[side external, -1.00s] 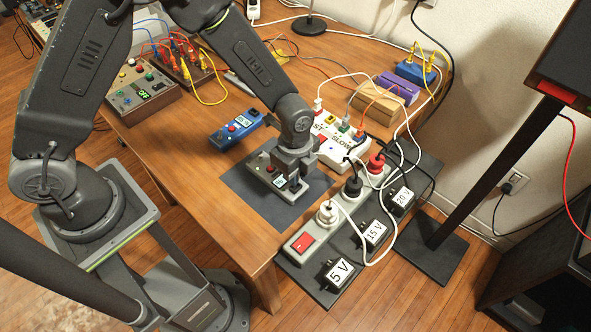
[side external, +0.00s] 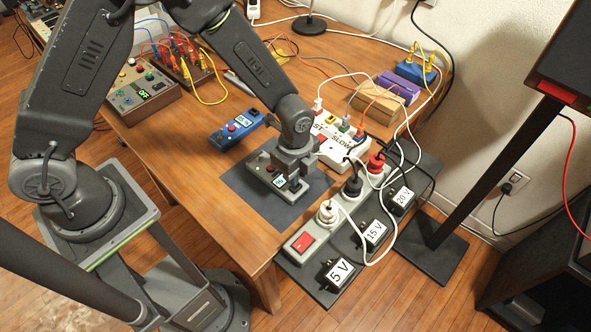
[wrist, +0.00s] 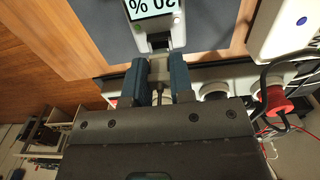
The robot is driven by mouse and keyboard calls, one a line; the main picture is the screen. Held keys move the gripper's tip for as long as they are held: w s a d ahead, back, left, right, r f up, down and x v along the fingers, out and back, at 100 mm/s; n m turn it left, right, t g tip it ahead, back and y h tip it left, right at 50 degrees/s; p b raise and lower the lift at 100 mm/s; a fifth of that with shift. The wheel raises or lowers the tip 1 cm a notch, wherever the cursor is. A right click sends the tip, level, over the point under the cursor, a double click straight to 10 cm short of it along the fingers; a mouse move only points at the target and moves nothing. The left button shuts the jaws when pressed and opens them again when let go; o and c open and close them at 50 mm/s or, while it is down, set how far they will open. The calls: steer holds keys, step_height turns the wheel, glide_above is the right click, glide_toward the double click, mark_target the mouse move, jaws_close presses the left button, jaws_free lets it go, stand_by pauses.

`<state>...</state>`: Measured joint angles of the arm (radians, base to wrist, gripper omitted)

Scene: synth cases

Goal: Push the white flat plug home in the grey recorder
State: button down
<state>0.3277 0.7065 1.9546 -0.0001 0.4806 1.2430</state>
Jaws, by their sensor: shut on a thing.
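The grey recorder (side external: 263,171) lies on the dark mat, partly hidden by my gripper (side external: 291,180). In the wrist view the recorder (wrist: 151,28) is at the top, with a lit display reading 20 %, upside down. My gripper (wrist: 160,63) has blue fingers shut on the pale flat plug (wrist: 160,74). The plug points at the recorder's near end and lines up with the socket there. Its front is at or very close to the recorder's edge; I cannot tell how deep it sits. In the side view the plug is hidden by my gripper.
The dark mat (side external: 240,190) is mostly bare. A blue handheld device (side external: 236,130) lies behind it. A power strip (side external: 303,238) with several plugs and labelled adapters runs along the right.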

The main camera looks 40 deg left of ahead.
steer(key=shift+f, duration=1)
steer(key=c, duration=0.9)
jaws_free()
steer(key=shift+r, duration=0.1)
step_height(320, 180, up, 14)
steer(key=s+a+r+n+t, duration=0.1)
steer(key=s+a+r+n, duration=0.15)
steer(key=r, duration=0.25)
steer(key=s+a+r+n+t, duration=0.1)
steer(key=s+a+r+n, duration=0.1)
steer(key=a+r+n, duration=0.3)
steer(key=s+a+r+n+t, duration=0.3)
steer(key=s+a+r+n, duration=0.2)
steer(key=s+n, duration=0.5)
steer(key=shift+s+r+t, duration=0.3)
steer(key=shift+s+r, duration=0.55)
steer(key=shift+r, duration=0.05)
